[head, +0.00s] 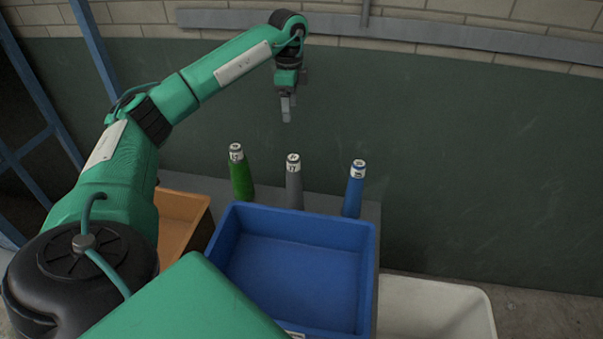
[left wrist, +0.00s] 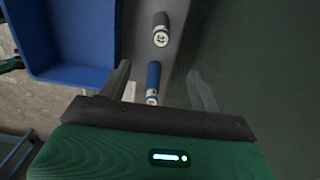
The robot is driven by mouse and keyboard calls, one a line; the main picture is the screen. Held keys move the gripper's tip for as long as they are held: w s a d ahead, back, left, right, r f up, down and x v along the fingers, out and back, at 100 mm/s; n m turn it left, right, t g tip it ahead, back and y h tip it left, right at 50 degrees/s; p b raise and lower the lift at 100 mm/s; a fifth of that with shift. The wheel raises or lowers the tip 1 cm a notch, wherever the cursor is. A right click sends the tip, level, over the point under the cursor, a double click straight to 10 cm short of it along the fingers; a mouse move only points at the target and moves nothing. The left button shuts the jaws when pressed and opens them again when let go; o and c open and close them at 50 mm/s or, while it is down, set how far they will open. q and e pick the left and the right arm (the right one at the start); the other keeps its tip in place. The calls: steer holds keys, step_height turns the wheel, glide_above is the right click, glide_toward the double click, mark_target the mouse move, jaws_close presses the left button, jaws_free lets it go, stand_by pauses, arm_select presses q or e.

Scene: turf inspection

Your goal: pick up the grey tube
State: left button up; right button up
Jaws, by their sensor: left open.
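The grey tube (head: 294,185) stands upright with a white-labelled top, in the middle of a row of three on a grey table. It also shows at the top of the left wrist view (left wrist: 161,22). A green tube (head: 242,178) stands to its left and a blue tube (head: 353,193) to its right. The blue tube also appears in the left wrist view (left wrist: 153,77), in line between the fingers. My left gripper (head: 287,116) is open and empty, above the grey tube in the head picture and apart from it. My right gripper is not in view.
A blue tray (head: 228,232) stands in front of the tubes. An orange-brown bin (head: 184,207) is at the left and a white bin (head: 480,308) at the lower right. A dark green wall panel (head: 480,170) rises behind the row. The air above the tubes is clear.

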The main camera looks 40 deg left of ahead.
arm_select(q)
steer(key=b, duration=0.5)
glide_above(293, 157)
step_height(293, 157, down, 5)
step_height(293, 157, down, 9)
steer(key=shift+s+f+p, duration=0.1)
steer(key=shift+f+p, duration=0.05)
steer(key=shift+p, duration=0.2)
step_height(293, 157, down, 5)
steer(key=shift+r+p, duration=0.1)
steer(key=shift+p, duration=0.7)
steer(key=shift+f, duration=0.3)
steer(key=shift+c, duration=0.7)
steer(key=c, duration=1.2)
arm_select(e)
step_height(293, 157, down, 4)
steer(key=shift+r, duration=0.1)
arm_select(q)
steer(key=shift+r, duration=0.2)
